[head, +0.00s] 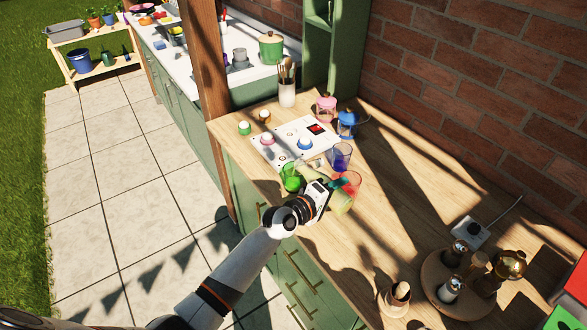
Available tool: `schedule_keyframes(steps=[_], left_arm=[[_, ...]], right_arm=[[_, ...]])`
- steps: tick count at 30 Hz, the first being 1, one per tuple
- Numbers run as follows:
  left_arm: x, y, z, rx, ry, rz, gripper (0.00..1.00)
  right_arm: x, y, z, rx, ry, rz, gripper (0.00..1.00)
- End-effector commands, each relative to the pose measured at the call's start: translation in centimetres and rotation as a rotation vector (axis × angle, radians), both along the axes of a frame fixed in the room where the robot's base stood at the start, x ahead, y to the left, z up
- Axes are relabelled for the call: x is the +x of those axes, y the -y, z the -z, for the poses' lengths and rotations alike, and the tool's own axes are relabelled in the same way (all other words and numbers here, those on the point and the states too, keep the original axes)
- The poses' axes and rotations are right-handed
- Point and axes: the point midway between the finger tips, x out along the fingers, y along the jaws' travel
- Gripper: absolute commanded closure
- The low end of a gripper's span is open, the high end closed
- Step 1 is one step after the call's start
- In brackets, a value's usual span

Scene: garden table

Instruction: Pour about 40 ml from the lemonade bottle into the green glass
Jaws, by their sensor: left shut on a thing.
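The green glass (291,180) stands upright near the front edge of the wooden counter. My left gripper (325,193) is shut on the pale yellow lemonade bottle (341,203), just right of the green glass. The bottle is strongly tilted, with its base toward the lower right and its narrower end toward the upper left, close to the green glass. The gripper covers part of the bottle. I cannot tell whether liquid is flowing or how full the glass is. My right gripper is not in view.
A blue glass (341,156) and a red glass (351,181) stand close behind the bottle. A white panel (285,145) with coloured knobs lies behind the green glass. A round wooden tray (432,283) with shakers stands at the right. The counter between is mostly clear.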

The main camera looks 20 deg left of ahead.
Motion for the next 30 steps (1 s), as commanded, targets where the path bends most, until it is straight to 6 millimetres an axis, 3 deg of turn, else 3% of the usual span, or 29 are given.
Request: schedule_keyframes(steps=[24, 26, 30], left_arm=[[0.1, 0.0, -0.1, -0.007, 0.000, 0.000, 0.90], [0.0, 0.0, 2.0, 0.063, 0.044, -0.001, 0.90], [0.4, -0.5, 2.2, 0.267, 0.177, -0.002, 0.90]], right_arm=[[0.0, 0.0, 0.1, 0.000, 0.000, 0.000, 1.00], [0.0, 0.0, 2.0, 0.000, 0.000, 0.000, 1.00], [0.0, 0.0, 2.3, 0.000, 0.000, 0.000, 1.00]])
